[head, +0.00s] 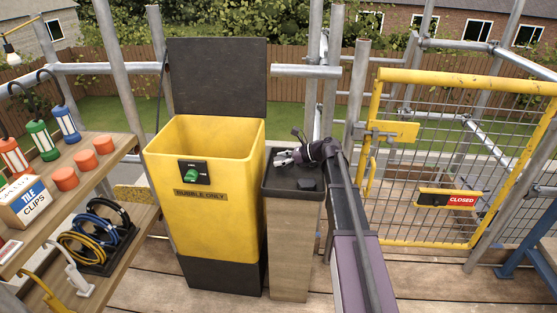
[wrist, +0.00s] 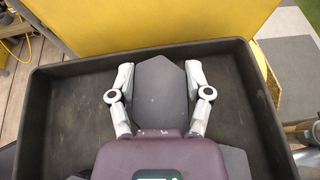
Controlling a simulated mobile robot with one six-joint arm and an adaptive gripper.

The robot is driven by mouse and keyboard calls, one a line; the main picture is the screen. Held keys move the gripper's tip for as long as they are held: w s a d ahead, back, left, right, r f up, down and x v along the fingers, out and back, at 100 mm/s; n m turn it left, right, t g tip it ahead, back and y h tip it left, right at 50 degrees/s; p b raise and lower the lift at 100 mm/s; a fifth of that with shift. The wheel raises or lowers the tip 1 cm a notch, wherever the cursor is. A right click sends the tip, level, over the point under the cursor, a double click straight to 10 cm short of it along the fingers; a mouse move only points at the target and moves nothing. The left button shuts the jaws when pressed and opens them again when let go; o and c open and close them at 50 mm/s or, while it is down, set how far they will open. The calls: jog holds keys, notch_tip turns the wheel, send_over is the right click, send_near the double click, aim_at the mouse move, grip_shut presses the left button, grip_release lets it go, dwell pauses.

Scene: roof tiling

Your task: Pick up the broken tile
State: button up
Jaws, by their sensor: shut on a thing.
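The broken tile (wrist: 160,92) is a dark grey slab with angled corners, seen in the wrist view. My gripper (wrist: 159,82) has one finger along each side of the tile and is shut on it. The near part of the tile is hidden under my gripper's body. Both are over the black tray (wrist: 62,120); I cannot tell whether the tile touches its floor. In the head view my gripper (head: 284,158) is low over the same tray (head: 275,184), which tops a wooden stand. The tile is hard to make out there.
Another dark grey piece (wrist: 236,160) shows partly beside my gripper in the tray. An open yellow rubble bin (head: 205,225) with a raised black lid (head: 217,75) stands left of the tray. Shelves hold lamps and clips at left. A yellow mesh gate (head: 455,150) with a closed sign is at right.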

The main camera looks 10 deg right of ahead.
aim_at(280, 159)
jog(key=shift+r+p, duration=3.5)
jog(key=shift+r, duration=0.35)
